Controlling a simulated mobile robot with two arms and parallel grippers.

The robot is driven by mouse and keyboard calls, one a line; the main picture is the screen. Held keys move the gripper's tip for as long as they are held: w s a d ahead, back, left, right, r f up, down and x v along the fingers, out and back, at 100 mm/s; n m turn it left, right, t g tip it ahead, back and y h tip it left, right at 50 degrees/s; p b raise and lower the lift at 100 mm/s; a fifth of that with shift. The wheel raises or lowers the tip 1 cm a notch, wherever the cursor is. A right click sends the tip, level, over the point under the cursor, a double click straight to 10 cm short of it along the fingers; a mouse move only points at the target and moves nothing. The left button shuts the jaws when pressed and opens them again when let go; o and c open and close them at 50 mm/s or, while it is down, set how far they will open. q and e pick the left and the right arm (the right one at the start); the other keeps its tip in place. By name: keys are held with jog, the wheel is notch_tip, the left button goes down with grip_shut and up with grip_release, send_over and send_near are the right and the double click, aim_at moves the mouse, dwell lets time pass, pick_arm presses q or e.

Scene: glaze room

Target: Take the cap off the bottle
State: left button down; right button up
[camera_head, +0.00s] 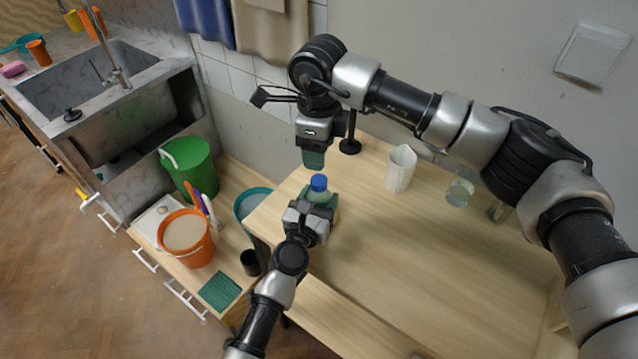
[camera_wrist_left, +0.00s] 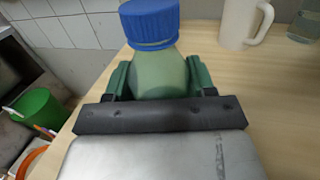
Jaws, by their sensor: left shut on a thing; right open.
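The bottle (camera_wrist_left: 160,72) is pale green with a blue cap (camera_wrist_left: 150,22) on its top. It stands upright at the left end of the wooden table, and its cap (camera_head: 319,183) also shows in the head view. My left gripper (camera_head: 320,198) is shut on the bottle's body below the cap, with its green fingers on both sides (camera_wrist_left: 158,78). My right gripper (camera_head: 313,160) is open and empty, pointing down just above and slightly left of the cap, apart from it in the picture. The bottle's lower part is hidden by my left gripper.
A white pitcher (camera_head: 401,169) and a glass jar (camera_head: 460,190) stand on the table (camera_head: 400,260) to the right. A green bucket (camera_head: 190,167) and an orange bucket (camera_head: 186,238) stand on the lower bench at left. The table's middle is clear.

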aim_at(319, 179)
jog(key=m, duration=0.9)
jog(key=shift+m, duration=0.4)
jog(key=m, duration=0.6)
jog(key=shift+m, duration=0.3)
jog(key=m, duration=0.5)
jog(key=shift+f+m, duration=0.3)
jog(key=shift+f, duration=0.2)
notch_tip(319, 179, down, 7)
